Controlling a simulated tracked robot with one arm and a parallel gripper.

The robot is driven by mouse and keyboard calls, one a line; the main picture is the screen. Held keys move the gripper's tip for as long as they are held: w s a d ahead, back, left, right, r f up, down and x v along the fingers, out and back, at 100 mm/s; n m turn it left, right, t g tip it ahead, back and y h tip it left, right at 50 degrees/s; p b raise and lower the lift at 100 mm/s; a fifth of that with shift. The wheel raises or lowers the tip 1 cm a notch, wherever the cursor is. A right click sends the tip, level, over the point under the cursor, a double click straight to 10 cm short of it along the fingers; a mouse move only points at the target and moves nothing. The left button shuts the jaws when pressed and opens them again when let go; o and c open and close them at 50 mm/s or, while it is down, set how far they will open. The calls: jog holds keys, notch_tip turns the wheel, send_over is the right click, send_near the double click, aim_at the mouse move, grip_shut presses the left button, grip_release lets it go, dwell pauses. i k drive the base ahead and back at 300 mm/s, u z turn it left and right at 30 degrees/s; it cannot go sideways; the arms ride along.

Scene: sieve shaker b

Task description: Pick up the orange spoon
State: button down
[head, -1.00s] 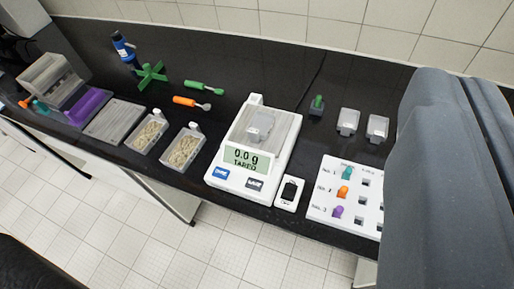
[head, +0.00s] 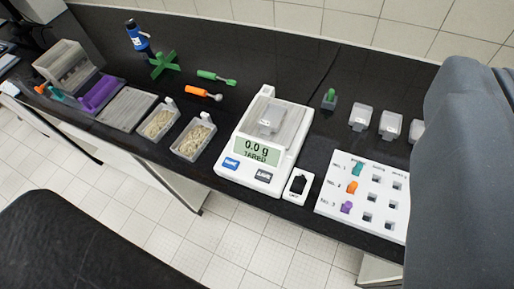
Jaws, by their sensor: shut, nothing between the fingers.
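The orange spoon (head: 203,92) lies on the black bench top left of the scale, its orange handle to the left and its grey bowl to the right. The green spoon (head: 216,77) lies just behind it, apart from it. Nothing touches the orange spoon. The fingers of my gripper are not in view. A large dark grey part of my own arm fills the right edge, far from the spoon.
The scale (head: 265,142), reading 0.0 g, stands right of the spoon. Two trays of pale material (head: 194,137) lie in front of it. A green cross-shaped stand (head: 163,65) is to its left. A white board with coloured pegs (head: 365,195) is at right.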

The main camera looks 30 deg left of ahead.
aim_at(188, 89)
jog(key=u, duration=1.9)
jog(key=k, duration=1.2)
jog(key=z, duration=0.45)
jog(key=i, duration=1.05)
jog(key=u, duration=0.05)
